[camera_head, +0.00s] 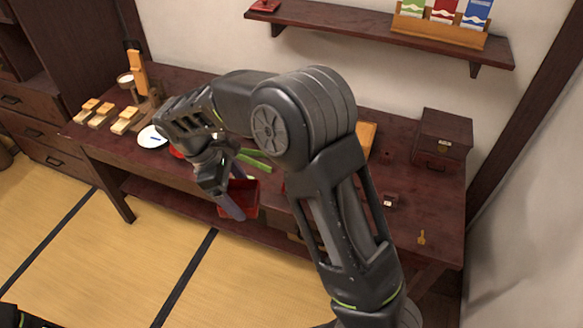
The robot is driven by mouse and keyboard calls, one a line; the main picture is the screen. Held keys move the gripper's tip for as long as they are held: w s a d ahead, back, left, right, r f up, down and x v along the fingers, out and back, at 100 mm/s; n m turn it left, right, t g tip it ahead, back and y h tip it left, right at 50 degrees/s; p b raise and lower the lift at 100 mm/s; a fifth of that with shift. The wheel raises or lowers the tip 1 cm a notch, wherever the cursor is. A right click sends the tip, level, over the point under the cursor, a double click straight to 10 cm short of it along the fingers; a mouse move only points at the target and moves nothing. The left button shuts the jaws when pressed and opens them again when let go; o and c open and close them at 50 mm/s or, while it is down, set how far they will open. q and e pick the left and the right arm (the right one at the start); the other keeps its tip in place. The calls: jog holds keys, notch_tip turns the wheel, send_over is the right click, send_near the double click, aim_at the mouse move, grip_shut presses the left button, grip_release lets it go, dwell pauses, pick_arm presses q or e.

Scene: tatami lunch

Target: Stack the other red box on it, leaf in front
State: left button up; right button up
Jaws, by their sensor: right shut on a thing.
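A red box (246,194) is held in my right gripper (232,198) at the front edge of the dark wooden table. The gripper is shut on the box's wall, and one finger covers part of it. No leaf mark can be made out on it. A red thing (176,152) shows beside the white plate, mostly hidden by my right arm; I cannot tell whether it is another box. A green strip (254,164) lies on the table behind the held box. My left gripper is not in view.
The table (330,232) spans the middle, largely covered by my right arm. Yellow blocks (125,120), a white plate (151,137) and a cup (125,81) stand left. A dark chest (443,140) stands right. A wall shelf (360,25) hangs above. Tatami floor lies in front.

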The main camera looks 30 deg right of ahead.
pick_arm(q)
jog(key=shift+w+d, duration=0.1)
pick_arm(e)
jog(key=shift+d, duration=0.1)
